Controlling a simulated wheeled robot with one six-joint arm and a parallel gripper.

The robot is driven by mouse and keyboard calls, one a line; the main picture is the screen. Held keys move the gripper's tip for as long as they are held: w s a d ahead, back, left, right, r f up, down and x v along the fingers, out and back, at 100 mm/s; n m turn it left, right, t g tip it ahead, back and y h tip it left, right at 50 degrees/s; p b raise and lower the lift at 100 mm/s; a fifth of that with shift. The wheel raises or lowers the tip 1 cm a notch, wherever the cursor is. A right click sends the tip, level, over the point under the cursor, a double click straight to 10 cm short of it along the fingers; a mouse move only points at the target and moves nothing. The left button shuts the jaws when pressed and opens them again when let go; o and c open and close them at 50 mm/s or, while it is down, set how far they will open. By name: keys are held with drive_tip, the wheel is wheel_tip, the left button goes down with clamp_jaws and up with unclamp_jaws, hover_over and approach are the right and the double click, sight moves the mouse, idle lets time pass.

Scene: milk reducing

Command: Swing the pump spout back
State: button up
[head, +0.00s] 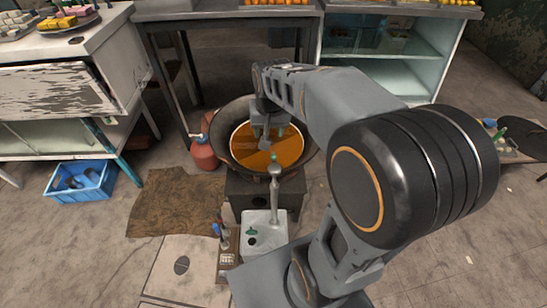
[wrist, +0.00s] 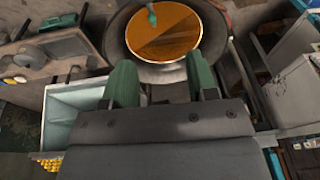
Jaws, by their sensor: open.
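The pump spout (head: 274,186) is a pale metal pipe rising from a white container (head: 265,240) in front of the wok (head: 238,160). Its green tip reaches over the wok's near side, above the orange-brown liquid (head: 285,150). In the wrist view a green tip (wrist: 152,14) shows over the liquid (wrist: 178,30) at the top edge; the rest of the spout is out of that view. My gripper (head: 267,138) hangs above the wok, beyond the spout tip and apart from it. Its green fingers are open and empty in the wrist view (wrist: 160,80).
The wok sits on a dark stove (head: 262,190). A red gas bottle (head: 204,155) stands left of it. A small tray with bottles (head: 227,243) is beside the white container. A blue crate (head: 82,180) lies at left. Tables and a cabinet (head: 385,50) line the back.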

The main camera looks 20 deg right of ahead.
drive_tip(key=w+d+f+m+g+b, duration=0.1)
drive_tip(key=w+d+f+m+b, duration=0.2)
drive_tip(key=w+f, duration=0.5)
drive_tip(key=m+g, duration=0.1)
drive_tip(key=m, duration=0.1)
hover_over(274, 155)
wheel_tip(274, 155, down, 7)
wheel_tip(274, 155, down, 14)
drive_tip(key=shift+a+r, duration=0.15)
drive_tip(key=shift+r, duration=0.05)
clamp_jaws()
